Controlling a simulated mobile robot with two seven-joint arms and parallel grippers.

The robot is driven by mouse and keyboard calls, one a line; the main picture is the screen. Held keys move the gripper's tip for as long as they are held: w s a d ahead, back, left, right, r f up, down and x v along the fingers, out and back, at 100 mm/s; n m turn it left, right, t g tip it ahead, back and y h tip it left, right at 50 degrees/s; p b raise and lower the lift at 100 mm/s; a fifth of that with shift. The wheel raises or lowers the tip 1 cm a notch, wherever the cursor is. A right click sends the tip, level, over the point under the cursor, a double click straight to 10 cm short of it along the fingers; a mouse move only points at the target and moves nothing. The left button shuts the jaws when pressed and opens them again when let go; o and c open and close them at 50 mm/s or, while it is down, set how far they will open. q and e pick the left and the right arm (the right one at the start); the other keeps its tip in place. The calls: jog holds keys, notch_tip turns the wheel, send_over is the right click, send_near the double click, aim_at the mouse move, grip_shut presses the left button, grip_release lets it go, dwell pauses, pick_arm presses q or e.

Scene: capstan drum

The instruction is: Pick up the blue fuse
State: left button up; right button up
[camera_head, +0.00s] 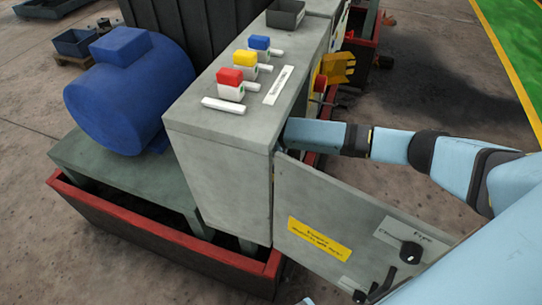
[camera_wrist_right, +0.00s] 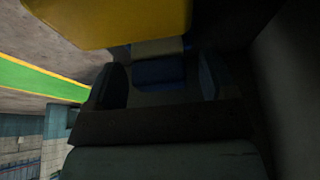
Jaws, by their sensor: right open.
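In the head view a blue fuse (camera_head: 259,43) with a white base stands on top of the grey cabinet (camera_head: 220,138), behind a yellow fuse (camera_head: 244,60) and a red fuse (camera_head: 232,79). My right arm reaches into the cabinet behind its open door (camera_head: 345,215), so its gripper is hidden there. In the dim right wrist view my right gripper (camera_wrist_right: 160,64) is open, with one finger on each side of a dark blue block with a pale part (camera_wrist_right: 158,70). It looks like a blue fuse; contact cannot be told. My left gripper is out of view.
A large yellow shape (camera_wrist_right: 125,18) hangs close at the top of the wrist view, with dark walls to the right. The open door carries a yellow label (camera_head: 319,239) and black knobs. A blue motor (camera_head: 130,95) stands left of the cabinet. A red-rimmed base (camera_head: 150,240) runs below.

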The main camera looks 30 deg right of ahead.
jog(key=c, duration=1)
